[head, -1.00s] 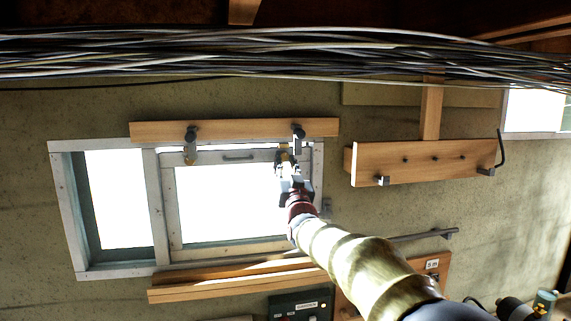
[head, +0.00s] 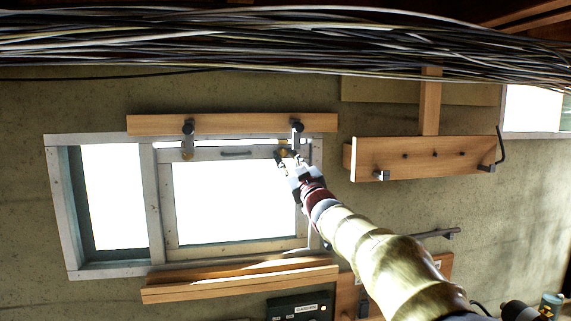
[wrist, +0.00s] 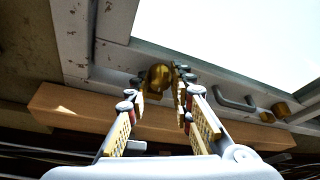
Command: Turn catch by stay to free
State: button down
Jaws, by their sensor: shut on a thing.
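A pale-framed window sash (head: 235,246) hangs under a wooden rail (head: 240,123). At its top right corner is a catch with a brass knob (head: 283,154), beside a grey bracket (head: 297,139) on the rail. My gripper (head: 290,162) reaches it from the lower right. In the wrist view my gripper (wrist: 158,88) has its fingers on both sides of the brass knob (wrist: 160,75) and is shut on it. A second catch (head: 187,146) hangs from the rail at left. I cannot make out the stay for certain.
A grey pull handle (head: 236,153) sits on the sash top between the catches; it also shows in the wrist view (wrist: 235,101). A bundle of cables (head: 250,45) runs above. A wooden peg board (head: 420,159) is at right, a wooden ledge (head: 240,281) below.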

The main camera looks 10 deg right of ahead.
jog(key=shift+r+n+y, duration=0.1)
jog(key=shift+n+y, duration=0.3)
jog(key=shift+n, duration=0.7)
jog(key=shift+g, duration=0.3)
jog(key=c, duration=1.6)
grip_release()
jog(key=shift+o, duration=0.2)
jog(key=v, duration=1.2)
jog(key=shift+d, duration=0.1)
